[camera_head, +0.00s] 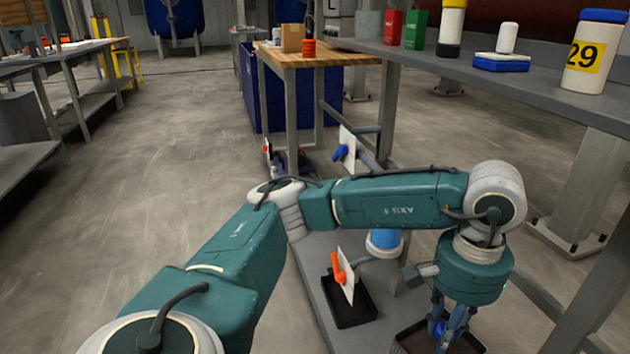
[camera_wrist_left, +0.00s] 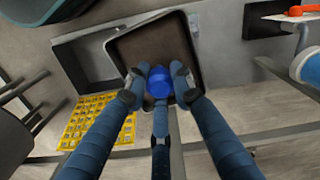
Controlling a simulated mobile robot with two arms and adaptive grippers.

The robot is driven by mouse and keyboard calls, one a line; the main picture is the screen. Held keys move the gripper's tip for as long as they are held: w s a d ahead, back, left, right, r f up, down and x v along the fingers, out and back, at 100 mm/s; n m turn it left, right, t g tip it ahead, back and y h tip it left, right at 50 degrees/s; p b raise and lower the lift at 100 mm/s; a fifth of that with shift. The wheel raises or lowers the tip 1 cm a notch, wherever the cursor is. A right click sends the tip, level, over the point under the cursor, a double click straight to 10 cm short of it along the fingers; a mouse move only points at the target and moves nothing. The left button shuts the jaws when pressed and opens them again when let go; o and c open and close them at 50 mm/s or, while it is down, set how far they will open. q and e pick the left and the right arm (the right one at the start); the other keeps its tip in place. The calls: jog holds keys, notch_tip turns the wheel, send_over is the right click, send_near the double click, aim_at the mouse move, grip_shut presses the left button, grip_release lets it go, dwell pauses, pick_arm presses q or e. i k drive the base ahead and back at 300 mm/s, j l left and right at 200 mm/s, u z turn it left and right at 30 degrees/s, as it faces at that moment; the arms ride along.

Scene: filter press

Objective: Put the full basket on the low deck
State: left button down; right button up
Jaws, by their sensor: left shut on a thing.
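My left gripper (camera_head: 440,338) points down at the lower right of the head view, its fingers closed around a blue knob (camera_wrist_left: 160,82). Below the knob is a dark, square-rimmed basket (camera_wrist_left: 190,25) with a brown inside, tilted in the left wrist view. Its rim also shows in the head view (camera_head: 402,337), cut off by the picture's lower edge. Whether the knob is joined to the basket, and whether the basket is lifted, I cannot tell. The low deck (camera_head: 312,285) is a grey shelf under the bench, partly hidden by my left arm. My right gripper does not show.
A black tray (camera_head: 352,312) and an upright white plate with an orange handle (camera_head: 338,268) stand on the low deck. A blue container (camera_head: 384,240) is close behind. The bench top (camera_head: 470,68) above holds jars and boxes. A yellow grid (camera_wrist_left: 95,118) lies below. Open floor stretches left.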

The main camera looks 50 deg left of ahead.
aim_at(310, 242)
jog(key=i+j, duration=0.15)
jog(key=j, duration=0.35)
jog(key=i+j, duration=0.1)
jog(key=j, duration=0.45)
jog(key=i+j, duration=0.15)
jog(key=j, duration=0.35)
jog(key=i+j, duration=0.1)
jog(key=j, duration=0.45)
jog(key=i+j, duration=0.15)
jog(key=j, duration=0.35)
jog(key=i+j, duration=0.1)
jog(key=j, duration=0.45)
jog(key=i+j, duration=0.15)
jog(key=j, duration=0.35)
jog(key=i+j, duration=0.15)
jog(key=j, duration=0.35)
